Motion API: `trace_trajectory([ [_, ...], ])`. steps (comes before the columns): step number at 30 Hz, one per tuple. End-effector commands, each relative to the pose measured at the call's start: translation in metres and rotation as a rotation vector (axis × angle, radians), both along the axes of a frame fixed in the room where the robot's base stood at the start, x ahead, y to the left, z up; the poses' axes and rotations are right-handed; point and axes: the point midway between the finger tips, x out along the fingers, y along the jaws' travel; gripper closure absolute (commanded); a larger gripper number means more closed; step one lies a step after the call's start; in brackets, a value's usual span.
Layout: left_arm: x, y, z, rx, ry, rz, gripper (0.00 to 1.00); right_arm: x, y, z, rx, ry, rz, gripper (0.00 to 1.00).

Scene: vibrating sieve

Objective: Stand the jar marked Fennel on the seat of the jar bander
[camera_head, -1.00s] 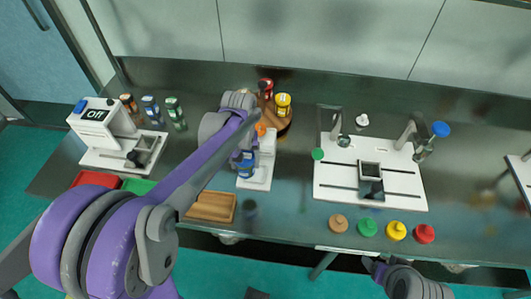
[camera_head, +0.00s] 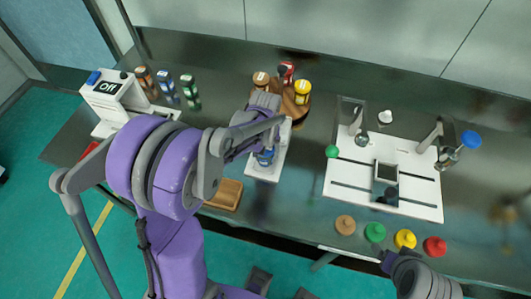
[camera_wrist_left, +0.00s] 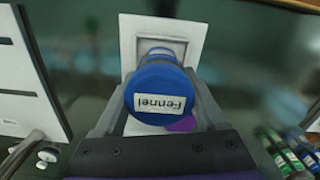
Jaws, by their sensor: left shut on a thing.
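The jar marked Fennel (camera_wrist_left: 158,98) has a blue lid with a white label, which reads upside down in the left wrist view. My left gripper (camera_wrist_left: 160,112) is shut on it, one finger on each side. The white jar bander (camera_head: 263,175) stands in mid-table in the head view, with the blue jar (camera_head: 265,158) at its front part. In the wrist view its square grey recess (camera_wrist_left: 178,46) shows behind the jar. I cannot tell whether the jar touches the seat. My right gripper (camera_head: 393,262) is at the lower right; its fingers are unclear.
A round wooden rack (camera_head: 292,108) with several jars stands behind the bander. A wooden tray (camera_head: 226,194) lies front left. A white board (camera_head: 420,205) with fittings is to the right, with several coloured lids before it. A white machine reading Off (camera_head: 105,88) stands left.

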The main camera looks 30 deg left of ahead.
Motion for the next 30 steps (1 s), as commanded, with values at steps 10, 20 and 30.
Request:
trace_trajectory([
  [10, 0.000, 0.000, -0.009, 0.000, 0.000, 0.000, 0.87, 0.000, 0.000, -0.001, 0.000, 0.001, 0.000, 0.21],
  [20, 0.000, 0.000, -0.013, 0.000, 0.000, 0.000, 0.00, -0.001, 0.000, -0.004, 0.000, 0.002, 0.000, 0.21],
  [30, 0.000, 0.000, -0.002, 0.000, 0.000, 0.000, 0.00, 0.000, 0.000, 0.001, 0.000, -0.001, 0.000, 0.21],
])
